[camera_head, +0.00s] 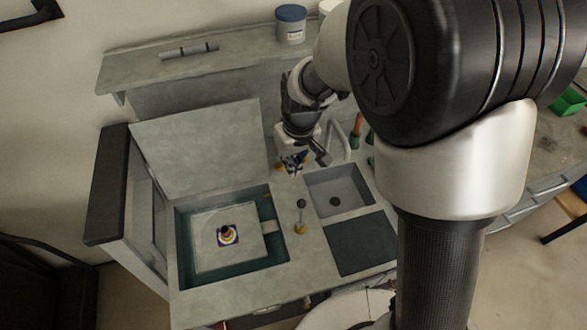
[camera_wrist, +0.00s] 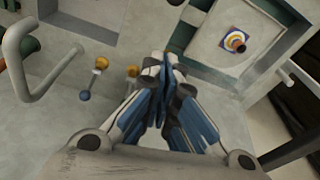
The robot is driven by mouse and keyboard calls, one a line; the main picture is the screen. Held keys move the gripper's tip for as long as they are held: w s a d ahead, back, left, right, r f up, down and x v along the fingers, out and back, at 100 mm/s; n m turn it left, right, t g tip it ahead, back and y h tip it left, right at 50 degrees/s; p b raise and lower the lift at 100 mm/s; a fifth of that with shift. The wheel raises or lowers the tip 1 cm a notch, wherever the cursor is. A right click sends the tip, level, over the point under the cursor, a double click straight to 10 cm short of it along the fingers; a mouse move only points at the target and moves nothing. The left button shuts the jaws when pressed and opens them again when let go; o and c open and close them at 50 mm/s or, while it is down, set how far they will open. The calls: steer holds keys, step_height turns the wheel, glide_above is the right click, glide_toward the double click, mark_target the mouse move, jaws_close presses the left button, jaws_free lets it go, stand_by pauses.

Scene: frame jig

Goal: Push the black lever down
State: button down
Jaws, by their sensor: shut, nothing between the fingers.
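In the head view a small lever with a black ball knob (camera_head: 300,204) rises from a yellow base on the bench top, between two recesses. The wrist view shows a dark-knobbed lever (camera_wrist: 85,97) with a yellow end, left of the fingers. A second yellow piece (camera_wrist: 133,71) beside it is partly hidden by my gripper. My gripper (camera_head: 293,164) is above and behind the lever in the head view, apart from its knob. In the wrist view my gripper (camera_wrist: 165,68) has its fingers shut together and empty.
A left recess holds a pale plate (camera_head: 205,251) with a ringed target and knob. A grey basin (camera_head: 340,205) lies right of the lever, with a curved grey handle (camera_head: 337,143) behind. A raised lid (camera_head: 195,145) stands behind the left recess.

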step_height(320, 180, down, 7)
steer(key=s+d+b, duration=0.1)
steer(key=s+b, duration=0.1)
steer(key=shift+s+b, duration=0.25)
steer(key=shift+b, duration=0.15)
steer(key=shift+s, duration=0.1)
